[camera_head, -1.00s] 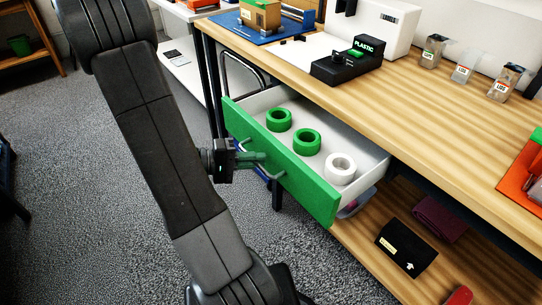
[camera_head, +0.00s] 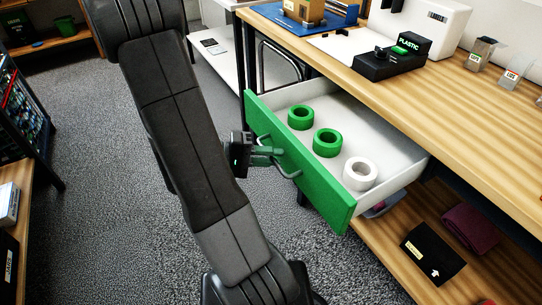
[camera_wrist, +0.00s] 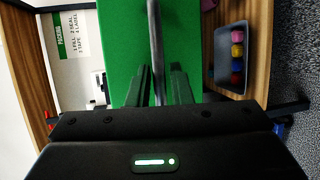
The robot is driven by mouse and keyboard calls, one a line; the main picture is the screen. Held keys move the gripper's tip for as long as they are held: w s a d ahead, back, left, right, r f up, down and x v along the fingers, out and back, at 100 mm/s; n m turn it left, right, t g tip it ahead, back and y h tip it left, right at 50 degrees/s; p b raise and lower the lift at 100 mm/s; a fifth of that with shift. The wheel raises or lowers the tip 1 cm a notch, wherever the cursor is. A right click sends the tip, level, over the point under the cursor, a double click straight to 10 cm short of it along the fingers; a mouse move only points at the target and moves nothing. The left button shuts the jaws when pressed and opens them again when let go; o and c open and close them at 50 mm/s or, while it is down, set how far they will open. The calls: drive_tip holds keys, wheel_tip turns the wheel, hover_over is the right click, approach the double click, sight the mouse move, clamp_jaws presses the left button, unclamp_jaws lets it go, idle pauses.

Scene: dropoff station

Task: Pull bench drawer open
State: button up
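The bench drawer has a green front (camera_head: 300,165) and a white inside, and it stands well out from under the bench top. Its metal handle (camera_head: 291,174) sticks out from the front. My gripper (camera_head: 270,156) is at the handle, with its green fingers on it. In the wrist view the handle bar (camera_wrist: 154,40) runs between the two fingertips, close to both, and the green front (camera_wrist: 120,55) fills the middle. Two green rings (camera_head: 301,117) and one white ring (camera_head: 360,173) lie in the drawer.
The wooden bench top (camera_head: 480,115) carries a black device marked PLASTIC (camera_head: 393,58) and clear containers (camera_head: 481,52). A lower shelf (camera_head: 390,245) holds a black packet (camera_head: 433,255) and a dark red cloth (camera_head: 468,228). A rack stands at far left; grey floor (camera_head: 90,150) is free between.

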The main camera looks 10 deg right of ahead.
drive_tip(key=shift+a, duration=0.1)
drive_tip(key=a+r+p, duration=0.1)
drive_tip(key=a+r, duration=0.1)
drive_tip(key=a, duration=1.1)
drive_tip(key=shift+a+r+p, duration=0.2)
drive_tip(key=shift+r+p, duration=0.1)
drive_tip(key=shift+d, duration=0.1)
drive_tip(key=d+f, duration=0.1)
drive_tip(key=d, duration=0.3)
drive_tip(key=d+b, duration=0.1)
drive_tip(key=d, duration=0.4)
drive_tip(key=d+f, duration=0.1)
drive_tip(key=d, duration=0.3)
drive_tip(key=shift+d+f+b, duration=0.25)
drive_tip(key=shift+f+b, duration=0.05)
